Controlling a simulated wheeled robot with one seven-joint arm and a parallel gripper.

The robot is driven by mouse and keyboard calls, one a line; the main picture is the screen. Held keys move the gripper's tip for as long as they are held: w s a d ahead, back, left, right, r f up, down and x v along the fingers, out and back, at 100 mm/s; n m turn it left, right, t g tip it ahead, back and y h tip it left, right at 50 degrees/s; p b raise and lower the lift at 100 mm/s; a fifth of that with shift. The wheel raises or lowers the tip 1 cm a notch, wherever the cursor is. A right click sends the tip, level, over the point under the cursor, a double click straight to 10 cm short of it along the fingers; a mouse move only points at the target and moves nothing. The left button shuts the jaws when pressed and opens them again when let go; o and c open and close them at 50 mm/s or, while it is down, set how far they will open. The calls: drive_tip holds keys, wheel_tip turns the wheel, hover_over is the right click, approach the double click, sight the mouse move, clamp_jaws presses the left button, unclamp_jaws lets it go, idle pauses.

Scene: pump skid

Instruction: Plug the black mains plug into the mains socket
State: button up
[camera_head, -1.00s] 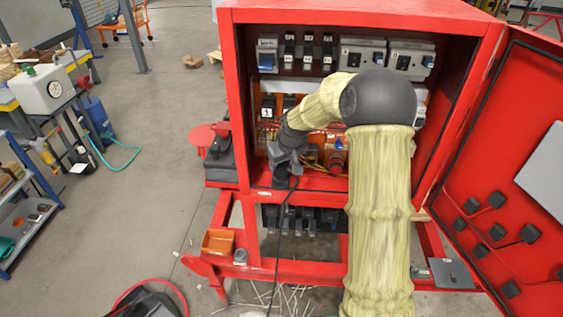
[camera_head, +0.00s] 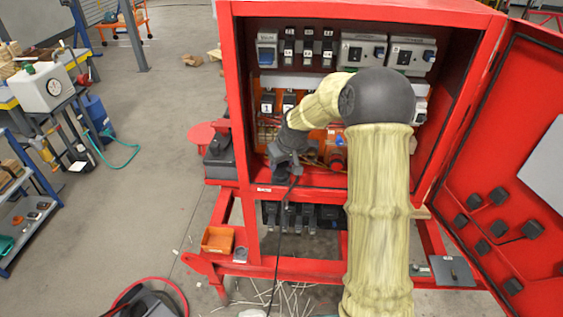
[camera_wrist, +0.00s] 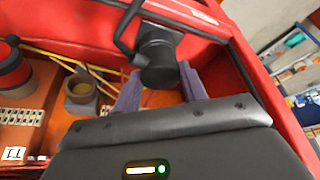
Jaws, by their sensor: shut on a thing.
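My gripper (camera_head: 285,168) is inside the red cabinet, low on the left of its opening. In the wrist view its two grey fingers (camera_wrist: 158,88) are shut on the black mains plug (camera_wrist: 157,56). A black cable (camera_wrist: 128,25) runs up from the plug there; in the head view the cable (camera_head: 279,235) hangs below the gripper. The plug's pins are hidden. Grey socket boxes (camera_head: 362,50) and (camera_head: 411,56) sit at the cabinet's upper right, apart from the gripper. I cannot tell which outlet is the mains socket.
The cabinet frame (camera_head: 245,110) surrounds my arm closely. A red round fitting (camera_wrist: 12,68) and a grey round fitting (camera_wrist: 80,92) stand on the orange panel beside the gripper. The open red door (camera_head: 500,180) is on the right. An orange bin (camera_head: 217,240) sits lower left.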

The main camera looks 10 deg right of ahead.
drive_tip(key=o, duration=1.2)
drive_tip(key=shift+r, duration=0.1)
drive_tip(key=b+v, duration=0.3)
drive_tip(key=v, duration=1.4)
drive_tip(key=shift+b, duration=0.35)
drive_tip(key=s+f+m, duration=0.1)
drive_tip(key=s+f, duration=0.4)
drive_tip(key=s, duration=0.2)
drive_tip(key=s+a+f+m+g, duration=0.1)
drive_tip(key=s+f, duration=0.5)
drive_tip(key=s, duration=0.2)
drive_tip(key=s+a+f+m+h, duration=0.1)
drive_tip(key=s+f, duration=0.4)
drive_tip(key=s, duration=0.2)
drive_tip(key=shift+s+f+g, duration=0.2)
drive_tip(key=shift+f+g, duration=0.1)
drive_tip(key=shift+g, duration=0.1)
